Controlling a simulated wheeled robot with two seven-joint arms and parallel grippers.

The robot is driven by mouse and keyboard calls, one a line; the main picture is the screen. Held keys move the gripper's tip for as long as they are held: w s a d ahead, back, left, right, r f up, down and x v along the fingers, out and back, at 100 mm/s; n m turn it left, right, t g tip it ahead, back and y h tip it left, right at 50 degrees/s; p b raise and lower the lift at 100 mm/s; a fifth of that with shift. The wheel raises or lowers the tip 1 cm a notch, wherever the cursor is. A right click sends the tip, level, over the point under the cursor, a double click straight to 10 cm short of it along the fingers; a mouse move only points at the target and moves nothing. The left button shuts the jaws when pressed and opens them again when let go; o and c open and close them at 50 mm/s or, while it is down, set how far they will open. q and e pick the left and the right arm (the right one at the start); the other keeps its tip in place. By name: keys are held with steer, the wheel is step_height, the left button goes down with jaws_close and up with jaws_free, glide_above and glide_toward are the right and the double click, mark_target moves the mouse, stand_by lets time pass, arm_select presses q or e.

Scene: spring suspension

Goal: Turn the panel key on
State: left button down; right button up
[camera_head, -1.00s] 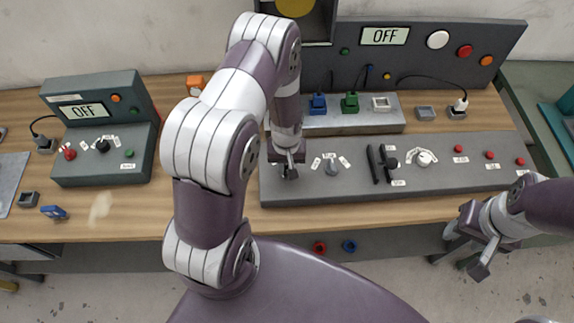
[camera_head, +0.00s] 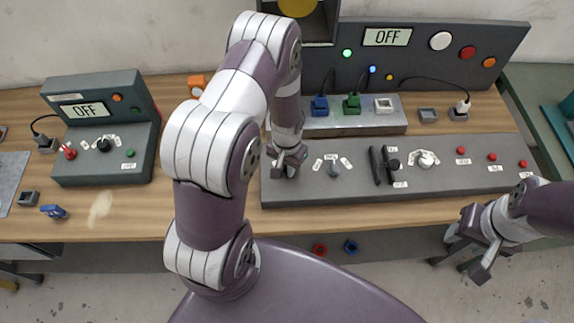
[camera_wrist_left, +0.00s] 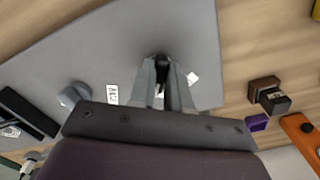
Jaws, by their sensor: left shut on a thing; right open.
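The long grey control panel (camera_head: 435,178) lies on the bench. My left gripper (camera_head: 284,172) is down at its left end and shut on the panel key. In the left wrist view the fingers (camera_wrist_left: 162,82) close around a small dark part, the key (camera_wrist_left: 160,59), with white labels beside it. The fingers hide most of the key, so its exact angle is unclear. In the head view the gripper covers it. The upright panel's display (camera_head: 387,37) reads OFF. A green lamp (camera_head: 347,53) and a blue lamp (camera_head: 373,69) glow. My right gripper (camera_head: 468,252) is open and empty before the bench.
A selector knob (camera_head: 333,167), a black lever (camera_head: 380,165), a white knob (camera_head: 425,159) and red buttons (camera_head: 492,157) follow rightward on the panel. Plugs (camera_head: 320,105) stand behind. A smaller control box (camera_head: 105,165) with an OFF display is at the left.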

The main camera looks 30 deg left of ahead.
arm_select(q)
steer(key=shift+w+r, duration=0.15)
steer(key=shift+w, duration=0.1)
steer(key=c, duration=1.3)
jaws_free()
steer(key=shift+o, duration=1.1)
steer(key=shift+s, duration=0.1)
step_height(320, 180, up, 12)
steer(key=b, duration=0.2)
steer(key=shift+r, duration=0.25)
